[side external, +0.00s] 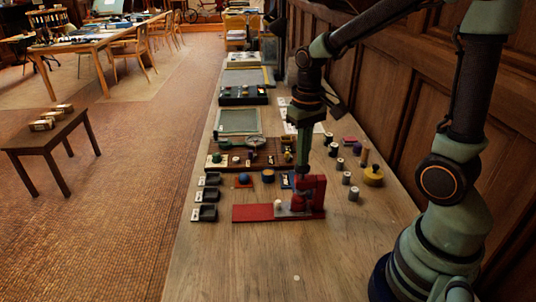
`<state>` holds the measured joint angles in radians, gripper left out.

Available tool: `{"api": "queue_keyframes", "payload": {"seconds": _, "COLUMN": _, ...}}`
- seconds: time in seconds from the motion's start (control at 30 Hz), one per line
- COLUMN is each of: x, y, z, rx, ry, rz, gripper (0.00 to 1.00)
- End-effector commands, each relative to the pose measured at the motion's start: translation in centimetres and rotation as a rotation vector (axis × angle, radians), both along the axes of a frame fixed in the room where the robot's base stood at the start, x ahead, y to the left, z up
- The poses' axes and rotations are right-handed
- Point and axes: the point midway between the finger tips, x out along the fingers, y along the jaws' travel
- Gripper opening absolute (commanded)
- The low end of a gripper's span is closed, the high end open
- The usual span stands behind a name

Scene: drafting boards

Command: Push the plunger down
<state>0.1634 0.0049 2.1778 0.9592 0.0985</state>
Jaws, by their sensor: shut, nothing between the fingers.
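A red press-like fixture (312,190) stands upright on the right part of a long red base plate (252,213) on the wooden bench. A small cream piece (278,206) sits on the plate, left of the upright part. My gripper (302,172) points straight down with its fingers shut and empty. Its tips are at the top left of the red upright part in the side external view. The plunger is too small and too covered to pick out, and I cannot tell whether the tips touch it.
Black trays (207,196) line the bench's left edge. Several small cylinders (346,178) and a yellow round piece (373,175) stand right of the fixture. A brown board (262,150) with small parts lies behind. The bench front (240,265) is mostly clear; wood panelling rises at right.

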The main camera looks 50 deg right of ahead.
Motion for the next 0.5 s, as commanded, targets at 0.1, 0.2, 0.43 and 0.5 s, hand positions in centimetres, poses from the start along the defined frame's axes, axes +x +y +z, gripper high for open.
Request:
{"api": "queue_keyframes", "payload": {"seconds": 0.1, "x": 0.0, "y": 0.0, "z": -0.3, "rx": 0.0, "ry": 0.001, "rz": 0.0, "gripper": 0.0}}
{"api": "queue_keyframes", "payload": {"seconds": 0.2, "x": 0.0, "y": 0.0, "z": -0.5, "rx": 0.0, "ry": 0.001, "rz": 0.0, "gripper": 0.0}}
{"api": "queue_keyframes", "payload": {"seconds": 0.43, "x": -0.1, "y": 0.0, "z": -1.0, "rx": 0.001, "ry": 0.002, "rz": 0.0, "gripper": 0.0}}
{"api": "queue_keyframes", "payload": {"seconds": 0.5, "x": -0.1, "y": 0.0, "z": -1.2, "rx": 0.001, "ry": 0.002, "rz": 0.0, "gripper": 0.0}}
